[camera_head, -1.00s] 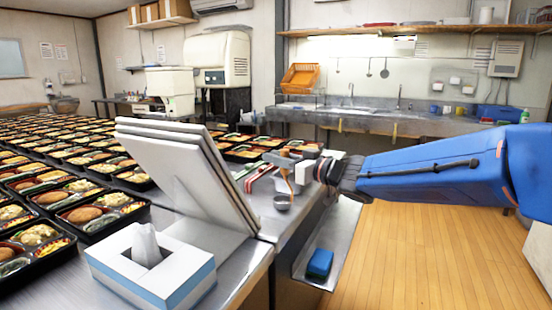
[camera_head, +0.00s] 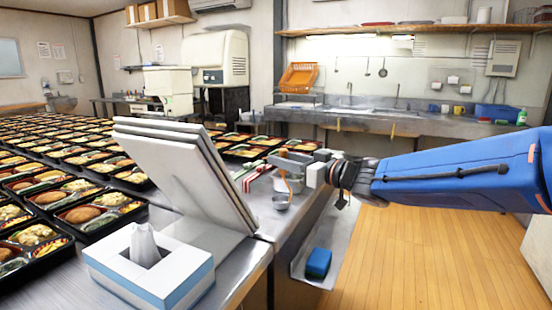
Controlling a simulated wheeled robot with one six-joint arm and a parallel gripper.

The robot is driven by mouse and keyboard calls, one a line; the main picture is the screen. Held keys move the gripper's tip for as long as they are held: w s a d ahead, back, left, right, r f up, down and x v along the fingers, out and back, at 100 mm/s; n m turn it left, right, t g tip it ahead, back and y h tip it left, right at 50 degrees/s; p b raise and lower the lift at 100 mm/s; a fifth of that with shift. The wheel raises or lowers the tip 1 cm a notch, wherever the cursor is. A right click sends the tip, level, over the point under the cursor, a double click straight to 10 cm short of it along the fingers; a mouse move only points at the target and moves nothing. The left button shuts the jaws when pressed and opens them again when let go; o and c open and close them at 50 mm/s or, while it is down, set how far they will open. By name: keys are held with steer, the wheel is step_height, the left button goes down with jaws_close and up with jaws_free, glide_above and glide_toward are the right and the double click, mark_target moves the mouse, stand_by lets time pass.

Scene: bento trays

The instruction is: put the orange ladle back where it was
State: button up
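The orange ladle (camera_head: 285,184) is upright at the right edge of the steel counter, its orange handle up and its grey bowl (camera_head: 281,202) at the bottom. My gripper (camera_head: 285,156) reaches in from the right at the top of the handle. Its two grey fingers show apart, one nearer and one farther, so it looks open around or just beside the handle. The fingers partly hide the handle's upper end. I cannot tell whether the bowl touches the counter or whether a finger touches the handle.
Stacked white panels (camera_head: 185,165) lean left of the ladle, behind a tissue box (camera_head: 150,268). Many bento trays (camera_head: 92,213) cover the counter at left. Red-and-white packets (camera_head: 252,178) lie beside the ladle. A blue sponge (camera_head: 318,263) rests on a lower shelf. The floor at right is clear.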

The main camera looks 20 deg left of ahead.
steer(key=v, duration=0.8)
steer(key=shift+d, duration=0.2)
steer(key=w+d+m+t+h, duration=0.3)
steer(key=d, duration=0.5)
steer(key=w+d+m+t+h, duration=0.2)
steer(key=d+t+h, duration=0.15)
steer(key=d, duration=0.45)
steer(key=s+d+f+m+t+h, duration=0.1)
steer(key=s+d+f+m+h, duration=0.2)
steer(key=d, duration=0.5)
steer(key=d+f+m+h, duration=0.2)
steer(key=d+h, duration=0.2)
steer(key=d, duration=0.5)
steer(key=s+d+f+m+g+h, duration=0.3)
steer(key=s+d+f+g+h, duration=0.1)
steer(key=s+d+f, duration=0.6)
steer(key=s+d+f+g, duration=0.1)
steer(key=s+f, duration=0.2)
steer(key=s, duration=0.3)
steer(key=s+d+f+g, duration=0.1)
steer(key=s+f+g, duration=0.1)
steer(key=s, duration=0.4)
steer(key=s+d+f+m+g, duration=0.1)
steer(key=s+f+g, duration=0.1)
steer(key=s+f, duration=0.2)
steer(key=s, duration=0.3)
